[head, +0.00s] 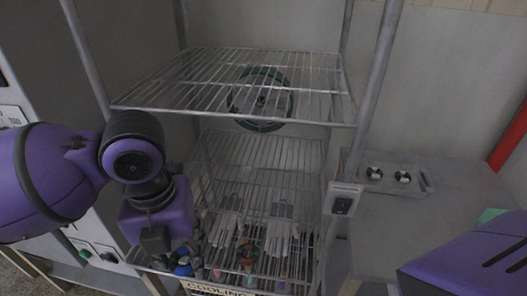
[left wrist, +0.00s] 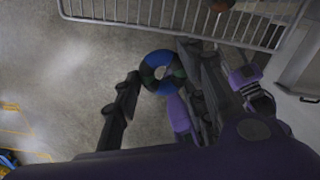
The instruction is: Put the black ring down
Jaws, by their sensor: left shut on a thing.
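My left gripper (left wrist: 159,64) is shut on a ring (left wrist: 158,57) with dark, nearly black parts and blue parts. In the left wrist view the ring sits between the fingertips, with bare floor far below. In the head view my left gripper (head: 168,258) is at the front left of the wire rack (head: 232,116), by its lower shelf. A small blue part (head: 183,269) shows just under it there; the rest of the ring is hard to make out. My right arm enters at the lower right, its gripper out of view.
The lower shelf holds white glove-like things (head: 281,238), a reddish-brown ring-shaped thing (head: 247,252) and small coloured items. A dark green wheel (head: 260,98) shows behind the rack. A grey tray (head: 424,184) with two black-and-white pieces stands on the right-hand table (head: 385,235).

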